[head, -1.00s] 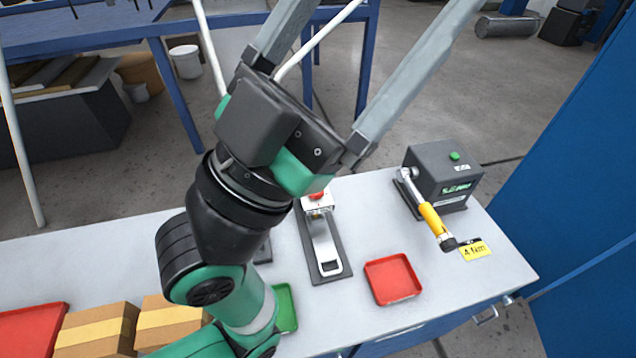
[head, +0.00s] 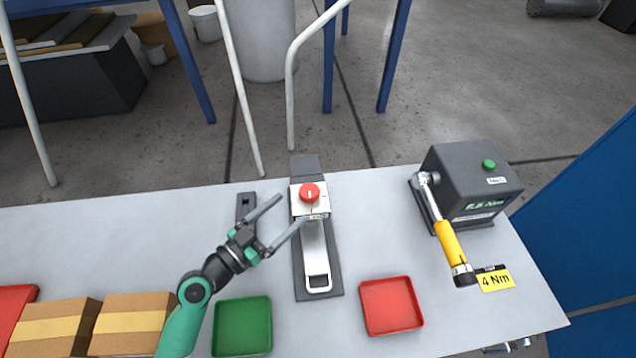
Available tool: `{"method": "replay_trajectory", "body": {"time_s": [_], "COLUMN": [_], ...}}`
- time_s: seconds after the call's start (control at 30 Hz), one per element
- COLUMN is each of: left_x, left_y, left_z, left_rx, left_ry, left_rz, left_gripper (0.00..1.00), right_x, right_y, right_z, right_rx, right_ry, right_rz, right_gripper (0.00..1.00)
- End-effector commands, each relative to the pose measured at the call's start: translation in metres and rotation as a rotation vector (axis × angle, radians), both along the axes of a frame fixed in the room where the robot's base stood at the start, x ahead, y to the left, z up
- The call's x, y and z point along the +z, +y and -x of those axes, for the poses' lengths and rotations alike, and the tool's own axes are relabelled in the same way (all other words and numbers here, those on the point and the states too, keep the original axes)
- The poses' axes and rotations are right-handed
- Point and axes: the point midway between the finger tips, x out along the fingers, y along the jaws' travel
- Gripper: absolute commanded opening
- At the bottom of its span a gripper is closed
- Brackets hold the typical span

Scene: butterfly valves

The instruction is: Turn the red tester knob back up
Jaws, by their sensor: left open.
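The red tester knob (head: 309,193) sits on top of the white head of the tester fixture (head: 310,209), near the back middle of the bench. A pale line shows on the knob's face. A silver bracket (head: 315,262) runs from the head along the dark base plate toward the front. My left gripper (head: 291,210) is open and empty, to the left of the tester head. Its two long fingers point up and to the right. The lower fingertip is close to the head; whether it touches cannot be told. My right gripper is not in view.
A green tray (head: 242,326) and a red tray (head: 391,305) lie at the front of the bench. Cardboard boxes (head: 130,324) stand at the left.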

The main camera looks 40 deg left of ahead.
Motion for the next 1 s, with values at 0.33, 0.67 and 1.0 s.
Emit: {"method": "replay_trajectory", "body": {"time_s": [0.33, 0.67, 1.0], "left_x": [0.003, 0.001, 0.001], "left_y": [-0.002, -0.001, -0.001], "left_z": [-0.074, -0.108, -0.108], "left_rx": [-0.005, -0.002, -0.002], "left_ry": [-0.002, -0.001, -0.001], "left_rz": [0.0, 0.0, 0.0], "left_gripper": [0.89, 0.89, 0.63], "right_x": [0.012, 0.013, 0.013], "right_y": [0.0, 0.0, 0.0], "right_z": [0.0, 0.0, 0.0], "right_rx": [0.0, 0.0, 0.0], "right_ry": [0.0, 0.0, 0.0], "right_rz": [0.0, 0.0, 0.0], "right_gripper": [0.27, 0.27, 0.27]}}
